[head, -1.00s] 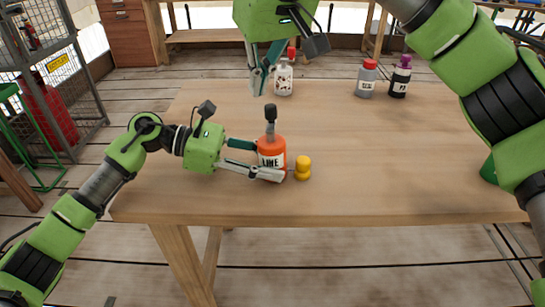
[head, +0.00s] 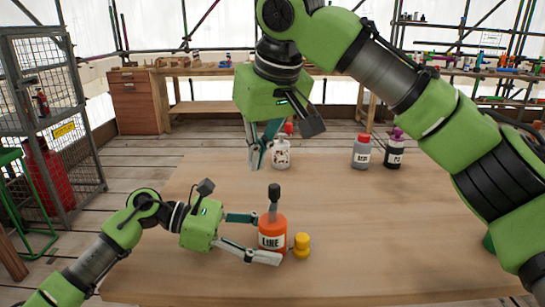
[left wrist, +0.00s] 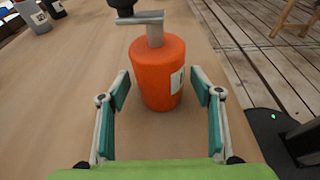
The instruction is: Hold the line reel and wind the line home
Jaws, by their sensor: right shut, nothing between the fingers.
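The line reel (head: 272,234) is an orange cylinder with a white label, standing upright on the table. A grey crank with a black knob (head: 274,191) rises from its top. In the left wrist view the reel (left wrist: 158,75) stands between the fingers of my left gripper (left wrist: 160,82), with a narrow gap on each side. My left gripper (head: 262,238) is open around the reel, low over the table. My right gripper (head: 257,166) is shut and empty, pointing down behind the reel, near a white bottle (head: 281,155).
A yellow knobbed piece (head: 302,245) sits just right of the reel. A grey bottle with a red cap (head: 361,152) and a dark bottle with a purple cap (head: 395,152) stand at the table's back right. The wooden table (head: 400,235) is clear at middle right.

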